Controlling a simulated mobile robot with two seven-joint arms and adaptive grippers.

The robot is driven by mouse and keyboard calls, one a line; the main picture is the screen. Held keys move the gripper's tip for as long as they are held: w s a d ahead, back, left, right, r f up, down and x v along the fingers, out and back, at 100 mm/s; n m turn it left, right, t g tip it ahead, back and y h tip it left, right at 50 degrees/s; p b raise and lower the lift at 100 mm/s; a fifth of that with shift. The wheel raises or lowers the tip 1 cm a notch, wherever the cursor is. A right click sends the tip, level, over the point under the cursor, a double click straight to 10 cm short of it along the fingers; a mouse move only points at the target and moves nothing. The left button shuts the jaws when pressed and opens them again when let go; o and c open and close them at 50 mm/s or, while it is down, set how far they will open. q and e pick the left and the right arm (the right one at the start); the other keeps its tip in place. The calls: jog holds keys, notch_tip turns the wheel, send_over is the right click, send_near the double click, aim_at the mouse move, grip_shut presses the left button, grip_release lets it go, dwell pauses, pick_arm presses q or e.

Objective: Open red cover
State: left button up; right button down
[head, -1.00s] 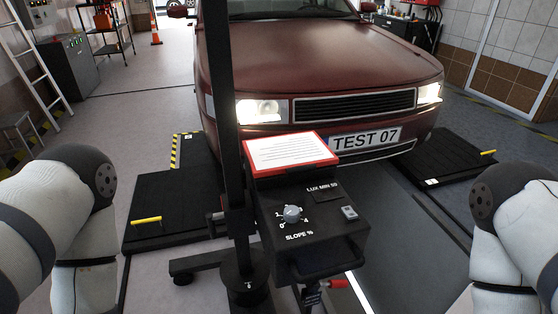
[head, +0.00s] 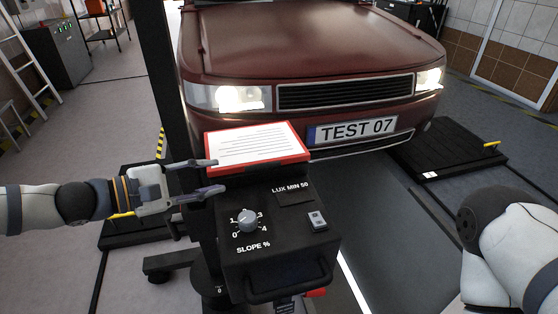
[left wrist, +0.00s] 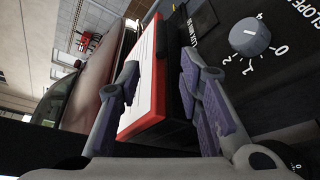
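The red cover (head: 256,146), a red-edged panel with a white lined sheet, lies on top of the black tester box (head: 280,239). My left gripper (head: 220,177) is open at the left side of the box, its fingers pointing right toward the cover's near left corner. In the left wrist view the red cover (left wrist: 146,100) shows between the two spread fingers, with its red edge facing me. I cannot tell whether a finger touches it. My right gripper is out of view; only my right arm shows at the lower right.
The box carries a grey slope knob (head: 247,220), a small switch (head: 317,220) and a front handle (head: 290,283). A black post (head: 164,70) stands behind its left side. A dark red car (head: 310,55) is close behind.

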aim_at(250, 169)
pick_arm(q)
jog(key=b+x, duration=0.1)
jog(key=x, duration=1)
jog(key=shift+w+d, duration=0.15)
jog(key=shift+d, duration=0.2)
grip_shut()
